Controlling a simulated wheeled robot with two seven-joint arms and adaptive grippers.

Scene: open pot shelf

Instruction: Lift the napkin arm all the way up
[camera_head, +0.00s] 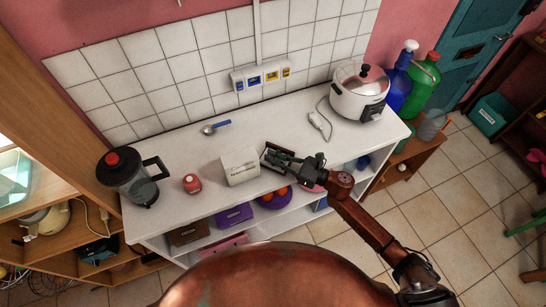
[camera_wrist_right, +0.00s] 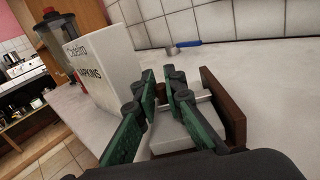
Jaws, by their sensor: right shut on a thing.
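The napkin holder is a low tray with brown wooden sides (camera_wrist_right: 226,105) and white napkins (camera_wrist_right: 192,132) lying flat in it. A thin light metal rod (camera_wrist_right: 202,98), which looks like the napkin arm, crosses above the napkins. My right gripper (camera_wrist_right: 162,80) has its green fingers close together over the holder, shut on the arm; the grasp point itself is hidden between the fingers. In the head view my right gripper (camera_head: 279,154) reaches in from the right and covers most of the holder. My left gripper is not in view.
A white napkin box (camera_head: 240,166) stands close left of the holder. Further left are a red jar (camera_head: 192,184) and a blender (camera_head: 130,178). A blue-handled ladle (camera_head: 215,127) lies behind, and a rice cooker (camera_head: 358,97) stands at the right.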

